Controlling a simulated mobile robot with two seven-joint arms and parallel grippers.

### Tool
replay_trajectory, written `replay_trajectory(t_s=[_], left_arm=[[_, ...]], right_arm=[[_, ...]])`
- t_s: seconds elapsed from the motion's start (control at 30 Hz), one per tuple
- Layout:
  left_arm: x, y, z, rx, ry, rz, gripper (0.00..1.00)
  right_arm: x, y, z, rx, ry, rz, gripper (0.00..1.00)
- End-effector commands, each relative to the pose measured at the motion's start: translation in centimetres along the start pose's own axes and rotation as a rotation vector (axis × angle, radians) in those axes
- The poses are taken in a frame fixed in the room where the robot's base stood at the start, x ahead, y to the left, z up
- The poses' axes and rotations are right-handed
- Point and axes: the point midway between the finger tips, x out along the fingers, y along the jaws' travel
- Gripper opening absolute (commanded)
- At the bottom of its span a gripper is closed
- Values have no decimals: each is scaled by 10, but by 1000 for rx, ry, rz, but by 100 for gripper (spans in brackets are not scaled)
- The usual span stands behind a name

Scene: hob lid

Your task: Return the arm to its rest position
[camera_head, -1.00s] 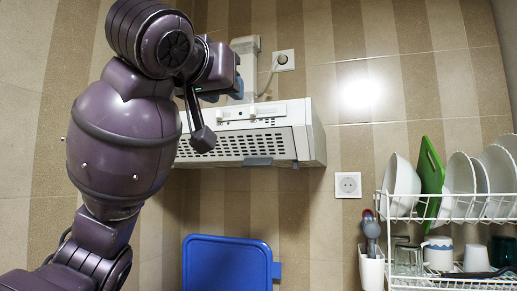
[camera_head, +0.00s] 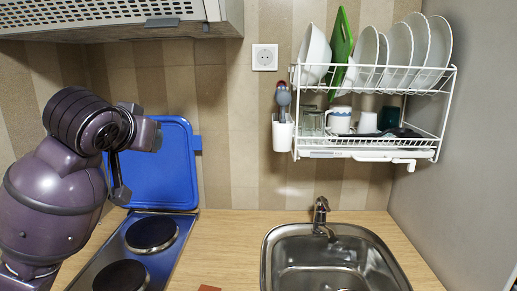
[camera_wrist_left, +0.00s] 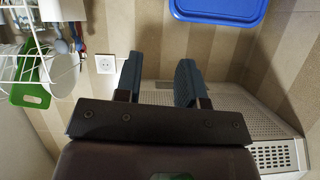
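My left arm comes in from the left in the head view, its wrist end in front of the blue hob lid (camera_head: 165,178). The lid stands raised against the wall behind the hob (camera_head: 140,240), which has two dark round plates. In the left wrist view my left gripper (camera_wrist_left: 160,78) is open, its two fingers apart with nothing between them. The arm largely hides the gripper in the head view. The wrist view shows the lid (camera_wrist_left: 220,10) at its top edge, apart from the fingers. My right gripper is not in view.
A range hood (camera_head: 110,12) hangs above the hob, and it also shows in the wrist view (camera_wrist_left: 245,105). A dish rack (camera_head: 375,150) with plates and cups hangs at right above a sink (camera_head: 335,262). The counter between hob and sink (camera_head: 228,240) is mostly clear.

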Motion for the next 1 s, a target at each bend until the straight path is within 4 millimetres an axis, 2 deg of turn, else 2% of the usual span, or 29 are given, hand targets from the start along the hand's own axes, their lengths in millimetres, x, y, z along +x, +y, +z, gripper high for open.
replay_trajectory(t_s=[0.03, 0.2, 0.47, 0.6, 0.77, 1.0], left_arm=[[9, 0, 24, 1, -36, 5, 36], [29, 0, 98, 7, -135, 13, 36], [37, 0, 209, 6, -283, 22, 36], [31, 0, 267, 1, -361, 24, 36], [16, 1, 331, -11, -450, 23, 36], [-21, 2, 418, -30, -584, 13, 36]], right_arm=[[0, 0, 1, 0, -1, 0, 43], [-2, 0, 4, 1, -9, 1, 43], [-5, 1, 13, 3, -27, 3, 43], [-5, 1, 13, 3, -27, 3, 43], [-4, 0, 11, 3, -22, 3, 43], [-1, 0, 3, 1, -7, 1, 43]])
